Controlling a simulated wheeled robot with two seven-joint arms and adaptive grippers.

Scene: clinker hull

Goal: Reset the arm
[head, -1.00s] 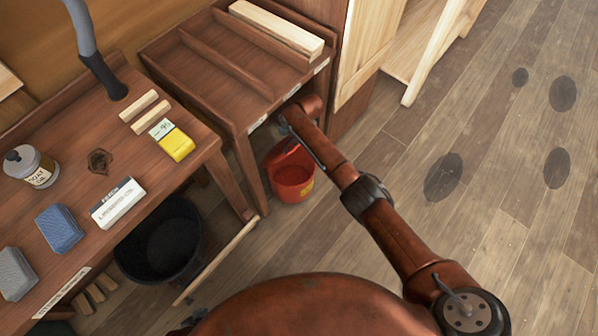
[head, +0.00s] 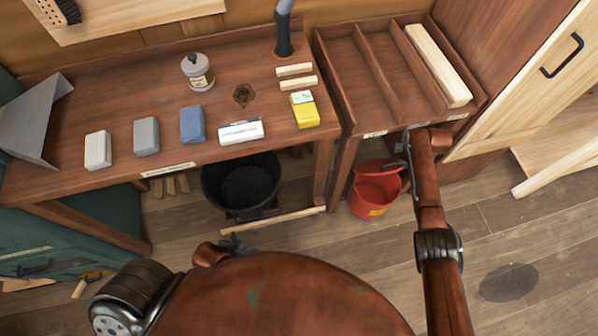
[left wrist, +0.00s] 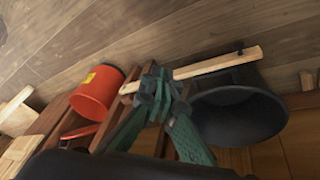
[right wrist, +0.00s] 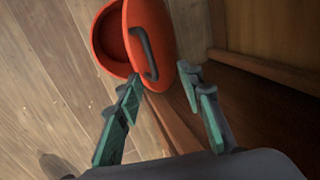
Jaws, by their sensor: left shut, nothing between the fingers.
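My left gripper (head: 235,243) is low in the head view, in front of the bench and near the wooden stick on the floor side. In the left wrist view its green fingers (left wrist: 158,88) are together with nothing between them. My right gripper (head: 406,150) is by the front edge of the sectioned tray table, beside and above the red bucket (head: 375,190). In the right wrist view its two fingers (right wrist: 158,78) are apart and empty, with the red bucket (right wrist: 135,40) beyond them. Parts of both grippers are small or hidden in the head view.
The tray table (head: 350,90) holds a pale wood beam (head: 438,65). Floor at right is open.

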